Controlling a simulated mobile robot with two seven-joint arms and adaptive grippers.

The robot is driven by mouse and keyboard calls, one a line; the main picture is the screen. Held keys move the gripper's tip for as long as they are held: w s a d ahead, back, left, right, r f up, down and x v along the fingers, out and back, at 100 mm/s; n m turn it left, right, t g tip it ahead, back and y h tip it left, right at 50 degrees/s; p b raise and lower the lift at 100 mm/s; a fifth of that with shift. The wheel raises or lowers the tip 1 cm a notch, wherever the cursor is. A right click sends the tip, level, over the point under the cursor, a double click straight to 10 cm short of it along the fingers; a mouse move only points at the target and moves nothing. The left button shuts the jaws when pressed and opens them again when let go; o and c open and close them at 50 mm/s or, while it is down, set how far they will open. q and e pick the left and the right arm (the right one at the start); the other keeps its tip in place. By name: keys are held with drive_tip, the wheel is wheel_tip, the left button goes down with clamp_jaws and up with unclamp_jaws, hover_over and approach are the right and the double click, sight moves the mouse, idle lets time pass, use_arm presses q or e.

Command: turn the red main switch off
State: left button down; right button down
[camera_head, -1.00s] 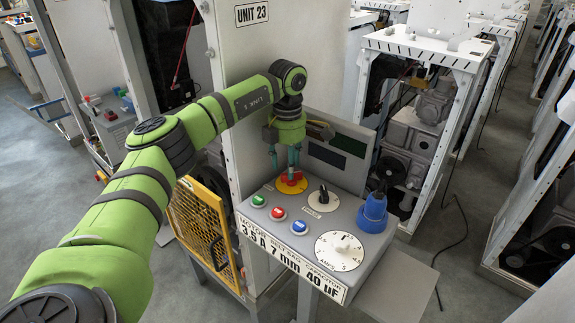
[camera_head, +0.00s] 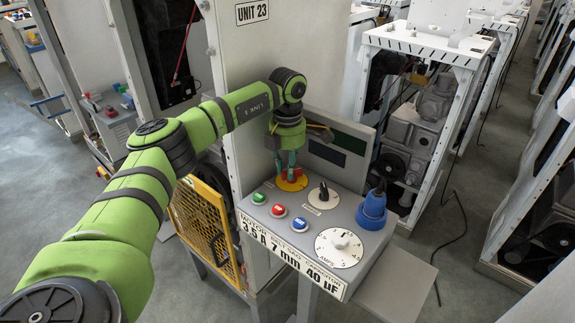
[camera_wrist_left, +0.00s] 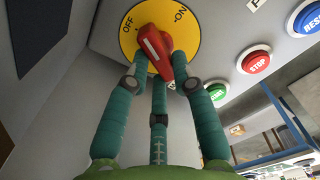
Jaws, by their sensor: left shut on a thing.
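The red main switch (camera_wrist_left: 158,50) is a red handle with a white stripe on a round yellow plate (camera_wrist_left: 190,47) marked OFF and ON. In the left wrist view its striped end leans to the upper left, towards OFF. In the head view the switch (camera_head: 292,175) is partly hidden by the fingers, at the back left of the sloped panel. My left gripper (camera_head: 289,172) reaches down onto it from above, its teal fingers shut around the red handle. My right gripper is not in view.
Close by on the panel (camera_head: 325,218) are green (camera_head: 258,198), red (camera_head: 278,210) and blue (camera_head: 299,224) buttons, a black selector (camera_head: 323,194), a white AMPS dial (camera_head: 339,247) and a blue plug (camera_head: 372,210). A tall grey cabinet (camera_head: 262,70) stands behind the gripper.

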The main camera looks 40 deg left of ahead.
use_arm(q)
drive_tip(key=c, duration=1)
unclamp_jaws()
drive_tip(key=shift+c, duration=0.2)
drive_tip(key=shift+r, duration=0.1)
drive_tip(key=shift+r, duration=0.3)
wheel_tip(320, 180, up, 11)
drive_tip(key=shift+a, duration=0.15)
